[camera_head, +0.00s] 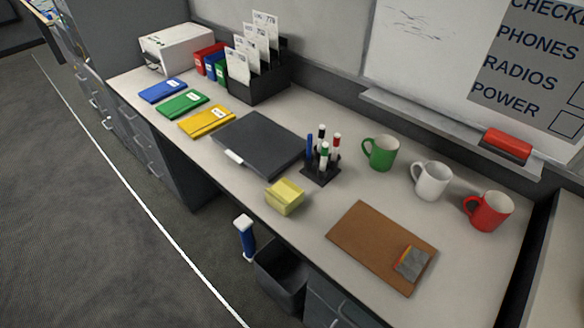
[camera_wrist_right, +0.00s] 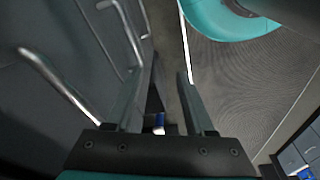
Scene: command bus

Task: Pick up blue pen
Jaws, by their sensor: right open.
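A blue pen (camera_head: 309,146) stands upright at the left of a black pen holder (camera_head: 320,178) on the desk. Black, red and green-topped pens stand beside it in the holder. My right gripper (camera_wrist_right: 160,76) is open with its fingers apart, pointing past drawer fronts towards the grey floor. Neither gripper shows in the head view, so the holder is apart from them there. A small blue and white thing (camera_wrist_right: 159,124) shows low between the right fingers; I cannot tell what it is. My left gripper is not in view.
A yellow note block (camera_head: 285,197), dark binder (camera_head: 258,143), green mug (camera_head: 381,153) and brown clipboard (camera_head: 376,240) surround the holder. A blue and white upright object (camera_head: 244,238) is below the desk edge, near a dark bin (camera_head: 281,284). Drawer handles (camera_wrist_right: 60,84) stick out beside my right gripper.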

